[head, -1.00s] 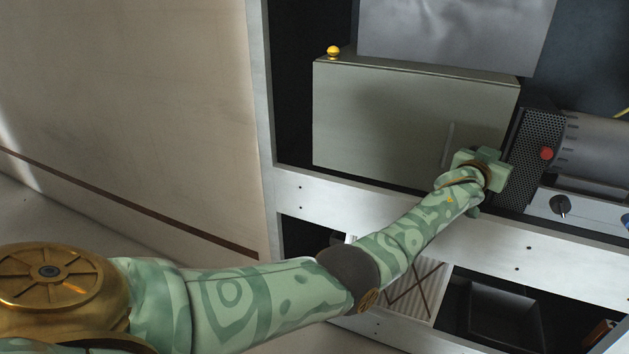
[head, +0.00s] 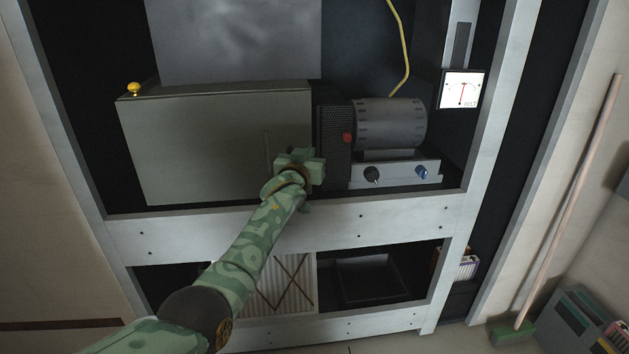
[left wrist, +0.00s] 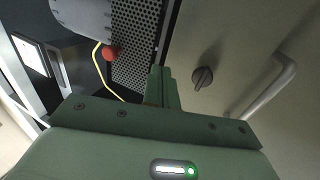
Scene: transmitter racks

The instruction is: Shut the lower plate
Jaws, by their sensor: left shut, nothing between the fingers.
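The lower plate (head: 210,145) is a grey-green door panel on a box in the rack. It looks flat against the box, but I cannot tell whether a small gap is left. My left gripper (head: 303,160) is shut and empty at the plate's lower right edge; I cannot tell whether it touches. In the left wrist view its shut fingers (left wrist: 161,88) lie over the plate's edge beside the perforated panel. That view also shows a dark turn-knob (left wrist: 203,78) and a pale bar handle (left wrist: 267,92) on the plate. My right gripper is not in view.
A silver upper plate (head: 240,40) hangs above. A perforated dark panel (head: 332,145) with a red button (head: 347,138) and a grey cylinder unit (head: 392,122) stand close on the right. A rack rail (head: 400,210) runs below. A yellow knob (head: 134,89) sits at upper left.

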